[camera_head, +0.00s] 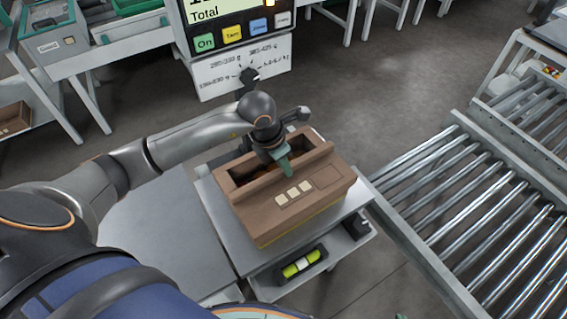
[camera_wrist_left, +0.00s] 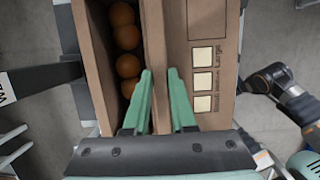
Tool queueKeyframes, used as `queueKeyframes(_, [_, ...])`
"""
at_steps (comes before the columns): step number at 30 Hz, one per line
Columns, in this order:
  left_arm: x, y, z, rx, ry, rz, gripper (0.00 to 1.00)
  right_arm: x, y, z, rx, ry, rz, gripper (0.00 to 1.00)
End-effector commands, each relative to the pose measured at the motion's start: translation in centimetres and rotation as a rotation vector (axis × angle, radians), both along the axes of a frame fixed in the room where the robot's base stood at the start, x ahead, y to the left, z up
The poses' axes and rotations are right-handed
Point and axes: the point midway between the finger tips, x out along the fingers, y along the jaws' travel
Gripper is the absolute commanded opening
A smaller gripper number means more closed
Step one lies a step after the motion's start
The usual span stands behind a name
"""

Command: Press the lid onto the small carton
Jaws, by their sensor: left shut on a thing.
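A brown carton (camera_head: 240,213) stands on a pale platform in the head view. Print beside the squares seems to read "Large". My left gripper (camera_head: 286,168) comes from above, its green fingers (camera_wrist_left: 160,105) shut on either side of that edge. Fingers and wrist hide part of the carton. Only a green tip, perhaps of my right gripper (camera_head: 402,316), shows at the bottom edge.
A scale with a display (camera_head: 235,35) stands behind the carton. A roller conveyor (camera_head: 465,190) runs along the right. A yellow-green item (camera_head: 300,264) sits in a dark holder below the platform's front. A bare grey tabletop (camera_head: 160,240) lies to the left.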

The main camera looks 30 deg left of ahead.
Motion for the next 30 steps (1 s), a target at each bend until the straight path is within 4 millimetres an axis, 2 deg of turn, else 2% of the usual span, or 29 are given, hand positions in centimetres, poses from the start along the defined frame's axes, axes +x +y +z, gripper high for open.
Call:
queueKeyframes(6, [0.03, 0.02, -0.3, 0.0, -0.001, 0.0, 0.0, -0.01, -0.01, -0.29, 0.0, 0.0, 0.0, 0.0])
queueKeyframes(7, [0.03, 0.02, -0.22, 0.0, -0.001, 0.0, 0.27, 0.0, 0.0, -0.23, 0.0, 0.0, 0.0, 0.0])
queueKeyframes(15, [0.02, 0.01, -0.21, 0.0, -0.001, 0.0, 0.58, 0.0, 0.0, -0.21, 0.0, 0.0, 0.0, 0.0])
queueKeyframes(21, [0.0, 0.01, -0.24, 0.0, 0.0, 0.0, 0.58, 0.0, 0.0, -0.21, 0.0, 0.0, 0.0, 0.0])
queueKeyframes(26, [0.0, 0.0, -0.25, 0.0, 0.0, 0.0, 0.4, 0.0, 0.0, -0.21, 0.0, 0.0, 0.0, 0.0])
queueKeyframes(30, [0.01, 0.0, -0.25, 0.0, 0.0, 0.0, 0.39, 0.0, 0.0, -0.21, 0.0, 0.0, 0.0, 0.0])
